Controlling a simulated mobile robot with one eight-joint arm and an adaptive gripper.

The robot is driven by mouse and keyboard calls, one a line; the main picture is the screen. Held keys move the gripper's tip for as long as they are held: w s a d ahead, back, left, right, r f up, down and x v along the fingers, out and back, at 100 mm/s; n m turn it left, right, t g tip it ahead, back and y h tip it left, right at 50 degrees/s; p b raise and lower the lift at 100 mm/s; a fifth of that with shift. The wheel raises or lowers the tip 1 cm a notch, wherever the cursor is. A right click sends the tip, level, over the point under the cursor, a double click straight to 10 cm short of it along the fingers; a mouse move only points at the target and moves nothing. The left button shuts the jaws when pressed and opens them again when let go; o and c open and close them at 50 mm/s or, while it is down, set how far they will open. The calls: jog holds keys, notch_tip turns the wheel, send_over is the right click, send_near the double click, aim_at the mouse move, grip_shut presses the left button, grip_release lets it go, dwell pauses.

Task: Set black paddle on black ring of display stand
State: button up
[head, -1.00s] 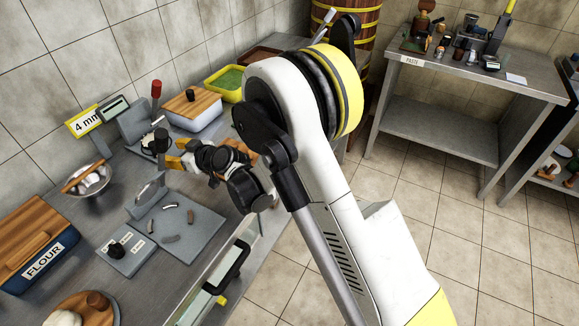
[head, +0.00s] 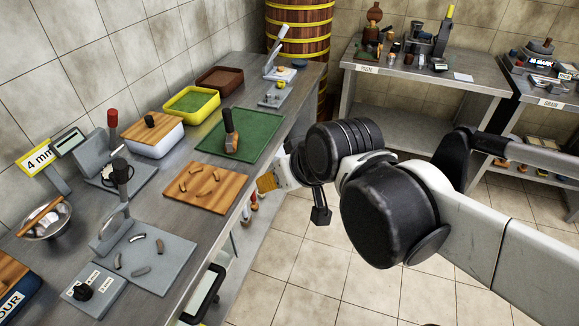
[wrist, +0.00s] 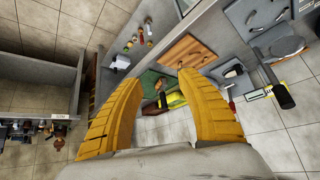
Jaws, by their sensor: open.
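My gripper (wrist: 160,80) is open, its yellow fingers apart with nothing between them. In the head view, one yellow finger (head: 268,183) shows by the counter's front edge, right of the wooden board. A grey stand (head: 98,148) with a red-topped post stands on the counter at left; a dark ring-like part (head: 112,176) shows on it, partly hidden. In front of it, a black upright handle (head: 122,170) rises above a metal bracket on a grey plate (head: 170,262). It also shows in the wrist view (wrist: 281,96). I cannot tell for certain which piece is the black paddle.
The wooden board (head: 190,203) holds several curved pieces. A green mat (head: 262,130) bears a dark-handled tool (head: 231,140). Yellow (head: 191,104) and brown (head: 219,80) trays, a lidded box (head: 155,140) and a metal bowl (head: 45,222) line the wall. Floor beyond the counter is clear.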

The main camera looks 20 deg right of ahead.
jog(key=s+d+f+m+h, duration=0.1)
jog(key=s+d+f, duration=0.1)
jog(key=s+d, duration=0.2)
jog(key=shift+s+d+m+g, duration=0.25)
jog(key=shift+s+m+g, duration=0.05)
jog(key=shift+s, duration=0.75)
jog(key=shift+o, duration=0.5)
dwell(0.6)
